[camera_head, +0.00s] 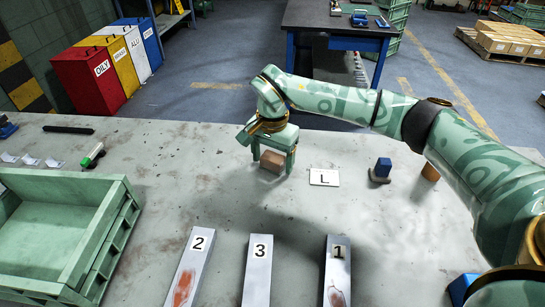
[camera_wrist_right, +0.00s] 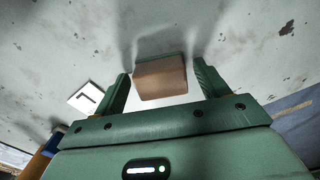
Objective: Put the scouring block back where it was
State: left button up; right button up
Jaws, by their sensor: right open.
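A brown block (camera_head: 271,161), which I take to be the scouring block, is on the grey table just left of a white card marked L (camera_head: 324,177). My right gripper (camera_head: 274,165) is over it, fingers pointing down, one on each side of the block. In the right wrist view the block (camera_wrist_right: 160,77) sits between the two green fingers (camera_wrist_right: 160,85), with a narrow gap showing at the right finger. The jaws are open. Whether the block touches the table is hard to tell. My left gripper is not in view.
Metal bars marked 2 (camera_head: 190,270), 3 (camera_head: 258,270) and 1 (camera_head: 338,270) lie in front; 2 and 1 have reddish stains. A green crate (camera_head: 115,215) stands left. A blue-topped piece (camera_head: 382,170) and an orange-brown cylinder (camera_head: 430,172) stand right of the card.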

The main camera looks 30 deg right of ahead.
aim_at(273, 157)
pick_arm(q)
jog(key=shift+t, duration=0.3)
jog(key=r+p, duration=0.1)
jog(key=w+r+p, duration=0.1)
jog(key=p, duration=0.1)
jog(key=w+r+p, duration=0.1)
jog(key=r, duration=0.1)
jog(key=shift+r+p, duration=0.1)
jog(key=shift+p, duration=0.25)
pick_arm(e)
notch_tip(273, 157, up, 12)
